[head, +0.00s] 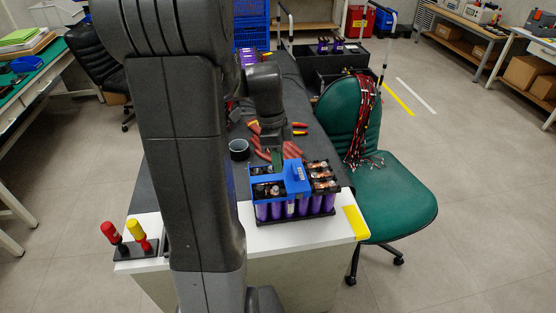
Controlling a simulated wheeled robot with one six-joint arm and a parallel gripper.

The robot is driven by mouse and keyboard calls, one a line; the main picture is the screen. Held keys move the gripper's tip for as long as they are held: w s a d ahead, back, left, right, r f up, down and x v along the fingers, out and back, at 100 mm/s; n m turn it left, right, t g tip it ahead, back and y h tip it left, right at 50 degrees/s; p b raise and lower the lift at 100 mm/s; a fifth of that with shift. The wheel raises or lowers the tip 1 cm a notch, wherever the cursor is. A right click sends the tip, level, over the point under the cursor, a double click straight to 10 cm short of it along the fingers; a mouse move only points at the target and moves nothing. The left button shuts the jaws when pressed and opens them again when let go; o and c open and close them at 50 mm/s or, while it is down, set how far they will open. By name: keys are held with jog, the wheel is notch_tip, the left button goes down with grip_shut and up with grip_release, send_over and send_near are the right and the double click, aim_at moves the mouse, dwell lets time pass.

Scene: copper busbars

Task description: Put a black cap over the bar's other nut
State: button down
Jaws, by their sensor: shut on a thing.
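A battery pack of purple cells (292,207) stands at the near end of the bench, with a blue cover piece (295,179) over part of its top. Copper-coloured busbar parts (323,176) show on the pack's right side, and others show inside the blue frame at the left. Single nuts are too small to tell apart. My gripper (277,160) points down at the pack's far edge, beside the blue piece. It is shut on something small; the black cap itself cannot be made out. My arm hides part of the bench on the left.
A black round container (239,149) stands behind the pack. Red gloves (291,150) and yellow-red tool handles lie on the dark mat. A red and a yellow-handled tool stand in a black holder (137,250) at the left. A green chair (385,190) stands close on the right.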

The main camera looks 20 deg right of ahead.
jog(key=shift+a+f+h, duration=0.35)
jog(key=shift+f+h, duration=0.25)
jog(key=shift+h, duration=0.3)
jog(key=shift+w+a+f+h, duration=0.2)
jog(key=shift+w+f+h, duration=0.05)
jog(key=shift+f+h, duration=0.25)
jog(key=shift+f+b, duration=0.8)
jog(key=shift+f, duration=1)
jog(key=shift+r, duration=0.1)
jog(key=shift+b, duration=0.45)
jog(key=shift+f, duration=0.2)
